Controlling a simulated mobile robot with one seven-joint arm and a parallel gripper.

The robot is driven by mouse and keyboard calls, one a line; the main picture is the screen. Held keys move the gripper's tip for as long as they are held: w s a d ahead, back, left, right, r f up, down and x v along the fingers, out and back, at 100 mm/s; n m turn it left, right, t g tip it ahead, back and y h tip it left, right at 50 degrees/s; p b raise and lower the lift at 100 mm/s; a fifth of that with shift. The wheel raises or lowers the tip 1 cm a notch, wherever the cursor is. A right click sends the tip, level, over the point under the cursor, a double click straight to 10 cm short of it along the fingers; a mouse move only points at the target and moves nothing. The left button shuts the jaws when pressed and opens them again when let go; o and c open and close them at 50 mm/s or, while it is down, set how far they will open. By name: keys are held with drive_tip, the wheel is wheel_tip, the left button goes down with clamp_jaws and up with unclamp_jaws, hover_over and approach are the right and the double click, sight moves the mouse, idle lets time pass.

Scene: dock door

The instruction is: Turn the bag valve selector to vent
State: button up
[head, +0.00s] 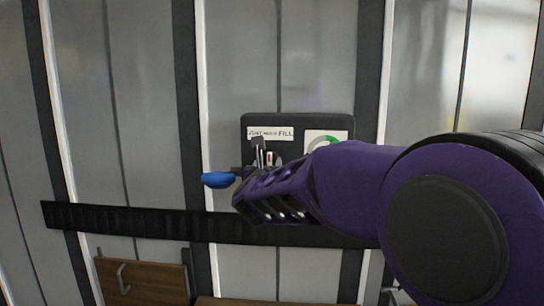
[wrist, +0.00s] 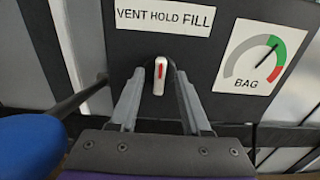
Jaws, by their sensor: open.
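The bag valve selector (wrist: 159,78) is a small white lever with a red stripe, on a dark panel. It stands about upright, its tip below the word HOLD on the VENT HOLD FILL label (wrist: 163,18). It also shows partly in the head view (head: 270,157). My gripper (wrist: 160,92) is open, with one finger on each side of the lever. Narrow gaps seem to show between lever and fingers; contact is hard to judge. In the head view my gripper (head: 264,153) is at the panel and hides its lower part.
A BAG gauge (wrist: 263,57) is right of the selector, needle near the green part. A blue handle (head: 218,180) on a dark rod sticks out at left, close to my gripper. A black strap (head: 130,219) runs across the ribbed wall below. A wooden board (head: 143,281) stands lower left.

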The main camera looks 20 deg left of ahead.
drive_tip(key=shift+w, duration=0.2)
drive_tip(key=shift+c, duration=0.3)
clamp_jaws()
drive_tip(key=shift+f+n+b, duration=0.1)
drive_tip(key=shift+n+b, duration=0.7)
drive_tip(key=shift+n, duration=0.2)
drive_tip(key=shift+a+n+b, duration=0.1)
drive_tip(key=shift+n+b, duration=0.45)
drive_tip(key=shift+n, duration=0.65)
drive_tip(key=n, duration=0.5)
drive_tip(key=shift+a, duration=0.1)
drive_tip(key=shift+n, duration=0.3)
